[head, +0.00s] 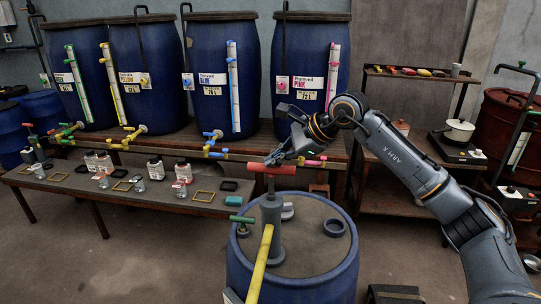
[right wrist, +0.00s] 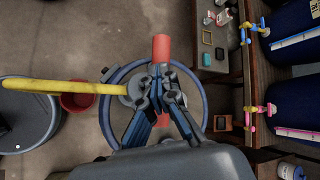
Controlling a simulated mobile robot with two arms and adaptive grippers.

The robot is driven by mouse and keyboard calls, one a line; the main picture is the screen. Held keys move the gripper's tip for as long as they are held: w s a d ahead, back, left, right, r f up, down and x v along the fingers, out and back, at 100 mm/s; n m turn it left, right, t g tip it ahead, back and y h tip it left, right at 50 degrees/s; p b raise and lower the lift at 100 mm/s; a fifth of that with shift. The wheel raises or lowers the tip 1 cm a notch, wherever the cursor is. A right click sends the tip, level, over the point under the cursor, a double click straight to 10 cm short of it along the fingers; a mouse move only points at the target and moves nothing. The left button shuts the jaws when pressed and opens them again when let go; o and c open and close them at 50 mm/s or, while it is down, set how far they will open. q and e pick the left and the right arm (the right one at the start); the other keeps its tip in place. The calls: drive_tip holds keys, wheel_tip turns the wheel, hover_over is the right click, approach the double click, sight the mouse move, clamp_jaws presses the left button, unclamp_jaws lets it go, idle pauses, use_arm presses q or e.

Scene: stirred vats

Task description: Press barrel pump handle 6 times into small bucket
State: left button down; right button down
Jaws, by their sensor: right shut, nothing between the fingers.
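The pump's red T-shaped handle (head: 271,169) stands on a grey pump body (head: 272,220) on top of a blue barrel (head: 300,285). A yellow spout (head: 260,262) runs from the pump; it also shows in the right wrist view (right wrist: 50,86). My right gripper (head: 274,158) is shut and empty, close above the middle of the handle. In the right wrist view its fingertips (right wrist: 163,82) overlap the handle (right wrist: 161,47); I cannot tell whether they touch. A small red bucket (right wrist: 78,102) sits beside the barrel under the spout. My left gripper is not in view.
A bench (head: 150,192) with bottles and small trays stands behind on the left. Large blue vats (head: 210,75) with coloured taps line the wall. A shelf with a white pot (head: 458,131) and a red drum (head: 505,130) stand at the right. A grey-blue drum (right wrist: 22,122) is beyond the bucket.

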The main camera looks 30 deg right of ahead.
sight(275, 169)
drive_tip(key=shift+f+b, duration=2)
drive_tip(key=shift+f, duration=0.7)
idle(1.5)
drive_tip(key=shift+w+d+r+p, duration=0.1)
drive_tip(key=shift+r+p, duration=1.4)
drive_tip(key=shift+r, duration=0.5)
drive_tip(key=shift+w+d+r+p, duration=0.1)
drive_tip(key=shift+r+p, duration=1.35)
drive_tip(key=shift+r, duration=0.5)
drive_tip(key=shift+a+r, duration=0.1)
drive_tip(key=shift+r+p, duration=2.2)
drive_tip(key=shift+r, duration=0.7)
